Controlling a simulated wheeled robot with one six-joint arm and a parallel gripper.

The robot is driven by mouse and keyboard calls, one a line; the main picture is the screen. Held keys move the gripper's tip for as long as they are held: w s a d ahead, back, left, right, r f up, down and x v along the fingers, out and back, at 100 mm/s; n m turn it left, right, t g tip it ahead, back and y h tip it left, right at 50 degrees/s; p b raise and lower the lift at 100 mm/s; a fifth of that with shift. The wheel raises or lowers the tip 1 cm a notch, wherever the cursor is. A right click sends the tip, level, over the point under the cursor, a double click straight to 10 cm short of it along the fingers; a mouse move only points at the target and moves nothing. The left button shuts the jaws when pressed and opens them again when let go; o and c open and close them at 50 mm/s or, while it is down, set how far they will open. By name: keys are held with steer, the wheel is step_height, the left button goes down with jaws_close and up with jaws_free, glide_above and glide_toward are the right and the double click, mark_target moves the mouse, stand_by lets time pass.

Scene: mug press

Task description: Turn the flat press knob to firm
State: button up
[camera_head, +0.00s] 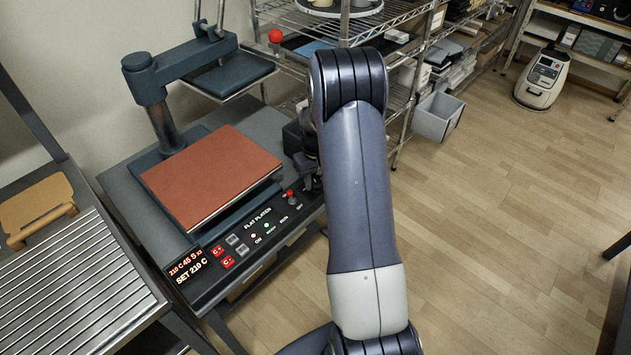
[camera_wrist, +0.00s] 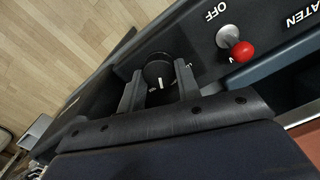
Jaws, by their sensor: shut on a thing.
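The white mark points toward the lower part of the wrist view. Small lettering beside the knob is too small to read. In the head view my arm hides the knob. The flat press has a red-brown lower platen (camera_head: 211,175) and a dark upper plate (camera_head: 233,75) swung up behind it.
A red-tipped toggle switch (camera_wrist: 241,51) marked OFF stands on the panel close to my right finger. The panel display (camera_head: 190,270) reads SET 210 C. A ribbed metal table (camera_head: 75,290) is at left, wire shelving (camera_head: 400,60) behind.

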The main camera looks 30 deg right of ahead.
mark_target(316, 182)
steer(key=shift+d+m+b, duration=0.1)
steer(key=shift+m+b, duration=0.35)
steer(key=shift+m, duration=1.75)
steer(key=o, duration=1)
steer(key=shift+r, duration=0.15)
step_height(316, 182, up, 11)
steer(key=shift+f, duration=0.2)
